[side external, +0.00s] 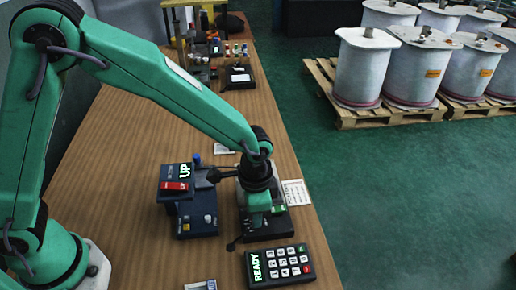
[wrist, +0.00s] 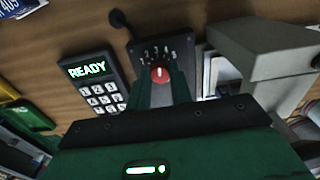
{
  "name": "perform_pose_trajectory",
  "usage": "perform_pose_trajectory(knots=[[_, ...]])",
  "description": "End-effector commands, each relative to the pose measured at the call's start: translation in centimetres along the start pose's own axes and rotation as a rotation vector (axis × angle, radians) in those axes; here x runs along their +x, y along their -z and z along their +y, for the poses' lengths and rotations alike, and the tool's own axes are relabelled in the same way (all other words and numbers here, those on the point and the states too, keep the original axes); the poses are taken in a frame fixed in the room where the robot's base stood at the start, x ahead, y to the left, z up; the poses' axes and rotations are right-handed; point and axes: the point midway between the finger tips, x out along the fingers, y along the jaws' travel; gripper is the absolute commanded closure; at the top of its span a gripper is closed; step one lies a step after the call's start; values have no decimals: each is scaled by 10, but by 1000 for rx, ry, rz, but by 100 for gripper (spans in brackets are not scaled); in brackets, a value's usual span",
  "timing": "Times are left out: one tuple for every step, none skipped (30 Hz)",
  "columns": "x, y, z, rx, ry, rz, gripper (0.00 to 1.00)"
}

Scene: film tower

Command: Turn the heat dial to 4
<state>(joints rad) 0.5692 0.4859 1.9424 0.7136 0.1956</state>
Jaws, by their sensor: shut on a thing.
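The heat dial is a red knob (wrist: 160,72) with a white mark, on a black panel (wrist: 143,50) with white numbers in an arc around it. My gripper (wrist: 161,88) has its two green fingers on either side of the knob and is shut on it. The numbers are too small to tell which one the mark points to. In the side external view my gripper (side external: 258,212) points down over the black panel (side external: 268,232), and the knob is hidden there.
A keypad (side external: 279,265) reading READY stands in front of the panel. A dark blue device (side external: 197,222) with a red switch and an UP display stands left of it. A black lever (side external: 233,245) sticks out by the panel. White drums on pallets (side external: 360,70) stand on the floor.

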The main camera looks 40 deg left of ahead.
Motion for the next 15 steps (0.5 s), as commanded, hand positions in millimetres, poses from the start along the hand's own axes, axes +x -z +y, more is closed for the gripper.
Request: perform_pose_trajectory(knots=[[-1,0,0,43,0,1,100],[-1,0,0,70,0,1,100],[-1,0,0,106,0,2,100],[-1,0,0,132,0,2,100],[-1,0,0,157,0,2,100],[-1,0,0,189,0,2,100],[-1,0,0,212,0,2,100],[-1,0,0,235,1,2,100],[-1,0,0,262,1,2,100],[-1,0,0,280,1,2,100],[-1,0,0,299,1,2,100],[-1,0,0,320,1,2,100],[-1,0,0,334,1,2,100],[-1,0,0,348,1,2,100],[-1,0,0,363,1,2,100]])
